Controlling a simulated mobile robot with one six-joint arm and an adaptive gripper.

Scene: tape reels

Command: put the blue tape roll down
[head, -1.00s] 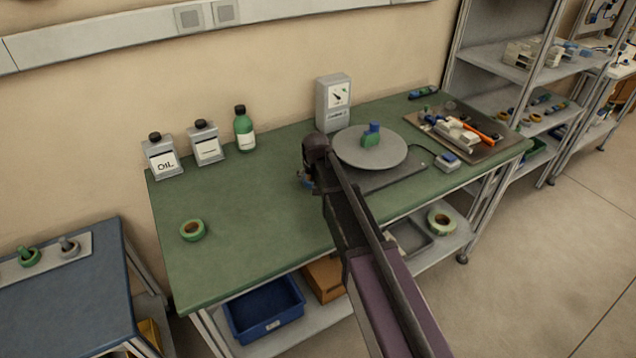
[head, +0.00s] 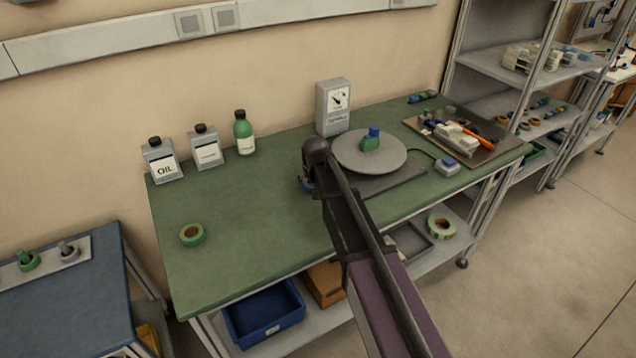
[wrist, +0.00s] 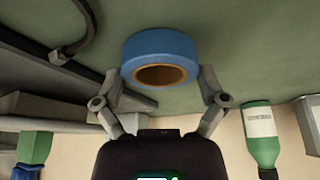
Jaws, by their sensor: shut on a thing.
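The blue tape roll (wrist: 160,48) with a brown core is between the two fingers of my gripper (wrist: 160,90) in the wrist view. My gripper is shut on it, with one finger at each side of the roll. The green bench top (wrist: 260,40) lies behind the roll; I cannot tell whether the roll touches it. In the head view my arm hides most of the gripper, and only a small bit of blue (head: 307,184) shows beside the wrist, over the bench top (head: 250,215).
A green tape roll (head: 192,234) lies on the bench's left part. Oil cans (head: 163,160) and a green bottle (head: 244,133) stand along the back. The bench's left middle is clear.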

